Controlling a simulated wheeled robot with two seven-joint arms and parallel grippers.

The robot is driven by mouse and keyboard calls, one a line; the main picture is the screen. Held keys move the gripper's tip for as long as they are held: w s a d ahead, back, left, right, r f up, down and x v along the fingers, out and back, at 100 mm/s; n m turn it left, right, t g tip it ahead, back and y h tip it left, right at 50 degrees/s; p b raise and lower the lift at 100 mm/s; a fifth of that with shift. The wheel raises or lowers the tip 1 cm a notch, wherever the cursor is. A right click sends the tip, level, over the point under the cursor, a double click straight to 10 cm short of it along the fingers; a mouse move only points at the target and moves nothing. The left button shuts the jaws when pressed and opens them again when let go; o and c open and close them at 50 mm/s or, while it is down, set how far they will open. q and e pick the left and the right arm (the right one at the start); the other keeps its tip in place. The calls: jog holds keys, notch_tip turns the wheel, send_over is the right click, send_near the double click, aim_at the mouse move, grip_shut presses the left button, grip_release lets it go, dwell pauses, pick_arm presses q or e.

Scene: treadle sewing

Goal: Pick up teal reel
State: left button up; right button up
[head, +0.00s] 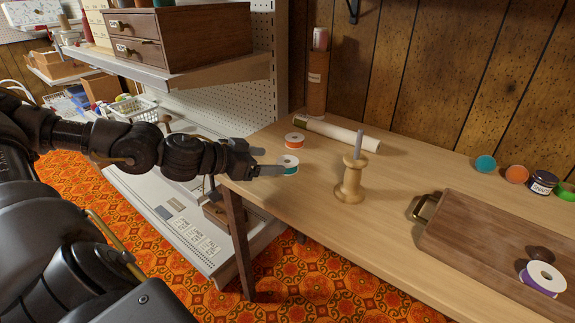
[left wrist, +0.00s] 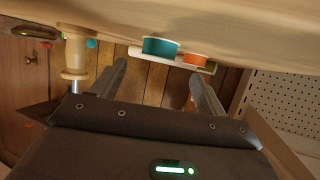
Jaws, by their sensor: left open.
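The teal reel (head: 288,169), with a white top, stands near the left end of the wooden table. It also shows in the left wrist view (left wrist: 160,47), ahead of the fingers and within the span between them. My left gripper (head: 272,161) is open and empty at the table's left edge. Its two fingers point right, toward the reel, and the nearer fingertip overlaps the reel's lower left side in the head view. In the left wrist view the gripper (left wrist: 158,72) shows both fingers spread apart. I cannot tell whether a finger touches the reel. My right gripper is out of view.
An orange reel (head: 294,142) stands just behind the teal one. A wooden spool holder (head: 350,183) stands to the right, and a white roll (head: 340,133) lies behind. A wooden tray (head: 470,237) with a purple reel (head: 542,279) fills the right. Shelving (head: 262,65) stands left.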

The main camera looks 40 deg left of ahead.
aim_at(290, 162)
pick_arm(q)
jog(key=shift+w+d+f, duration=0.2)
jog(key=shift+w, duration=0.15)
jog(key=x, duration=0.3)
jog(key=shift+w+d+f, duration=0.2)
jog(key=shift+w+f, duration=0.05)
jog(key=shift+w, duration=0.3)
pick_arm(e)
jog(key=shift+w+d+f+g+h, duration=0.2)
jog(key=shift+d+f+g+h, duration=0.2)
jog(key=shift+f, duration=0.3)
pick_arm(q)
jog(key=shift+c, duration=0.2)
jog(key=c, duration=1)
jog(key=shift+r, duration=0.1)
